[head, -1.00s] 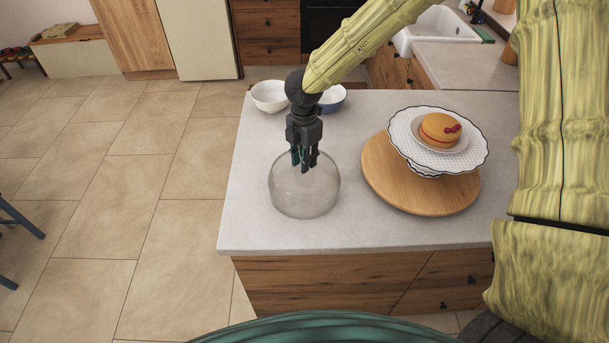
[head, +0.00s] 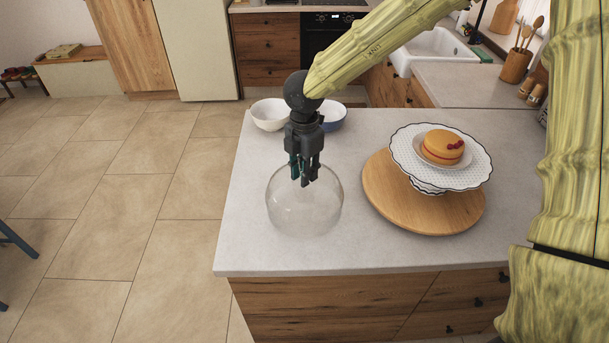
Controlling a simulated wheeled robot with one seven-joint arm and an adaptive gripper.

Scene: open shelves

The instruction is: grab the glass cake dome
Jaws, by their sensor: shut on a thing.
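The glass cake dome (head: 304,212) is clear and round, near the left front part of the pale countertop in the head view. My gripper (head: 304,182) points down over its top, with the dark fingers shut on the top of the dome. The part they grip is hidden behind the fingers. I cannot tell whether the dome's rim touches the counter.
A round wooden board (head: 385,195) to the right bears a scalloped cake stand (head: 475,172) with a small berry-topped cake (head: 441,147). Bare countertop (head: 350,252) lies in front.

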